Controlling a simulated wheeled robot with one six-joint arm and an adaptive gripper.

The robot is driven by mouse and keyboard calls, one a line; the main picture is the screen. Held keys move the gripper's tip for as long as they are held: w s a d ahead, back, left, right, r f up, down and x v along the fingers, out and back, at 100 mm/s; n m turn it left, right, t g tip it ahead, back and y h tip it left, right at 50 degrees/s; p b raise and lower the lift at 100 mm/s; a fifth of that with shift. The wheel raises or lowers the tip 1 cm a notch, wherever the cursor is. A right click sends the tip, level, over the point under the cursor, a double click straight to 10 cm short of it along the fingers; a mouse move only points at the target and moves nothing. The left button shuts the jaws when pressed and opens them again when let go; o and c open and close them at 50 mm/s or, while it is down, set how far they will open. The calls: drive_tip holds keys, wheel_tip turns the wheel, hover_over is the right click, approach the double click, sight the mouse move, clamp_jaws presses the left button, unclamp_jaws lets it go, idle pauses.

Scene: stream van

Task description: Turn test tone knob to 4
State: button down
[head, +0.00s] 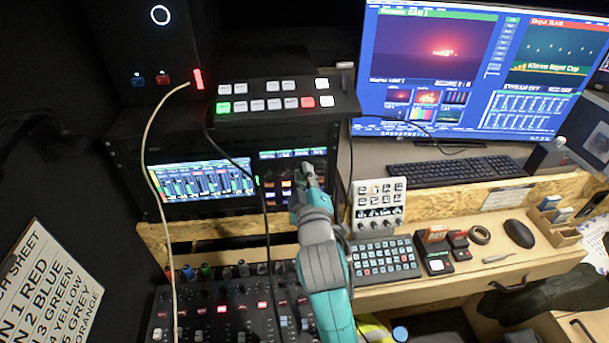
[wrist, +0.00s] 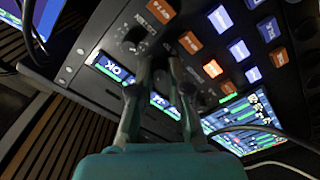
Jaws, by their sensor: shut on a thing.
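My gripper (head: 309,178) reaches the dark rack panel (head: 265,183) with orange and white-blue buttons, below the switcher. In the wrist view my gripper (wrist: 162,72) has its two dark fingers close together against the panel face, shut on a small dark knob. I take it to be the test tone knob; it is mostly hidden between the fingertips, and its pointer and scale cannot be read. Small white labels sit on the panel just beyond the fingers. In the head view my gripper covers the knob.
Lit orange and white buttons (wrist: 213,68) sit close to the right of the fingers. A small screen (wrist: 243,120) and a cable are lower right. In the head view, cables hang before the rack, a switcher (head: 273,101) juts out above, and a mixer (head: 230,310) lies below.

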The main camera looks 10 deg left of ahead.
drive_tip(key=shift+n, duration=0.4)
drive_tip(key=c, duration=1.1)
unclamp_jaws()
drive_tip(key=shift+c, duration=0.2)
drive_tip(key=v, duration=1.2)
